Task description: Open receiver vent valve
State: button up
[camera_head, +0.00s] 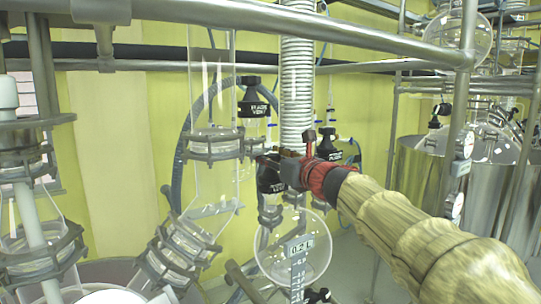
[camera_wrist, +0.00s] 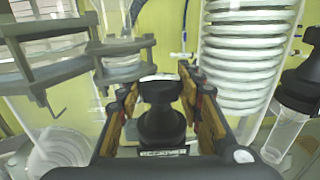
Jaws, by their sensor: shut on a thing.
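A black valve knob (camera_wrist: 160,115) with a pale top stands between the two fingers of my gripper (camera_wrist: 162,98) in the wrist view. The fingers are shut on its sides. In the head view my gripper (camera_head: 282,168) reaches in from the right on a beige-sleeved arm and meets a black knob (camera_head: 270,183), partly hidden by the fingers. This knob sits just above the round glass receiver (camera_head: 272,250), which has a label and volume scale. The knob's turn position cannot be told.
Other black knobs stand at the upper left (camera_head: 253,100) and behind my gripper (camera_head: 328,146). A coiled glass condenser (camera_head: 297,85) rises close behind. A clamped glass column (camera_head: 212,180) is to the left. A metal rail (camera_head: 300,25) crosses above.

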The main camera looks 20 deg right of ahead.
jog(key=n+g+y+p, duration=0.1)
jog(key=n+y+p, duration=0.1)
jog(key=y, duration=0.1)
jog(key=n+g+y+p, duration=0.2)
jog(key=shift+w+y, duration=0.1)
jog(key=shift+y, duration=0.3)
jog(key=n+g+y+p, duration=0.2)
jog(key=p, duration=0.2)
jog(key=shift+n+g+y, duration=0.3)
jog(key=shift+y, duration=0.1)
jog(key=shift+f+n+g+y+p, duration=0.1)
jog(key=shift+n+g+y+p, duration=0.3)
jog(key=shift+g+p, duration=0.1)
jog(key=o, duration=0.7)
jog(key=shift+c, duration=0.2)
jog(key=o, duration=0.3)
jog(key=shift+s+a, duration=0.15)
jog(key=shift+s, duration=0.05)
jog(key=shift+t, duration=0.3)
